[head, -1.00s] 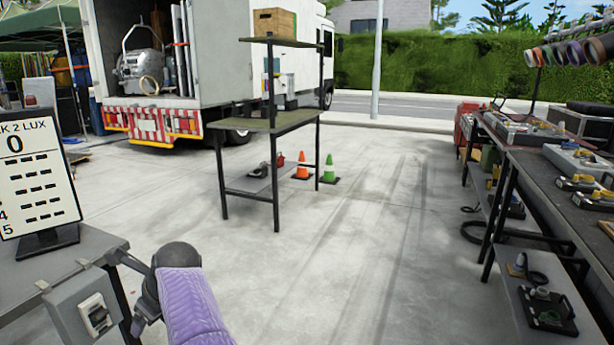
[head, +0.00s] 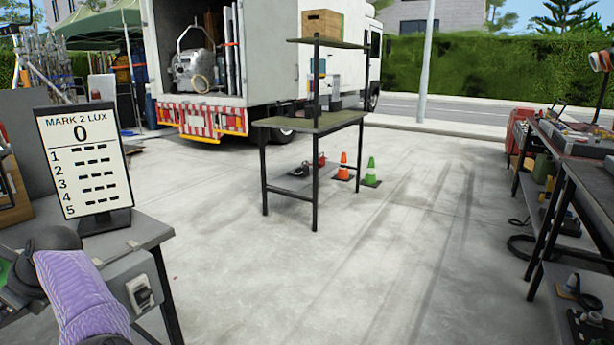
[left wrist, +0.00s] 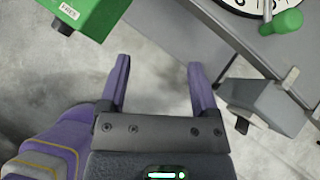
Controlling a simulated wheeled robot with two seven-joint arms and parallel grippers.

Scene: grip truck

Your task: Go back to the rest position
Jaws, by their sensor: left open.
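My left arm (head: 80,295), with a purple sleeve, comes in at the lower left of the head view, beside the grey table. In the left wrist view my left gripper (left wrist: 160,90) is open and empty, its two purple fingers apart above bare concrete floor. The gripper's fingers are not clear in the head view. My right gripper is not in view.
A grey table (head: 130,240) at left bears a "MARK 2 LUX" board (head: 84,160); a switch box (head: 135,290) sits at its edge. A green box (left wrist: 90,15) is near my fingers. A workbench (head: 570,150) stands right, a shelf (head: 315,122) ahead. Middle floor is clear.

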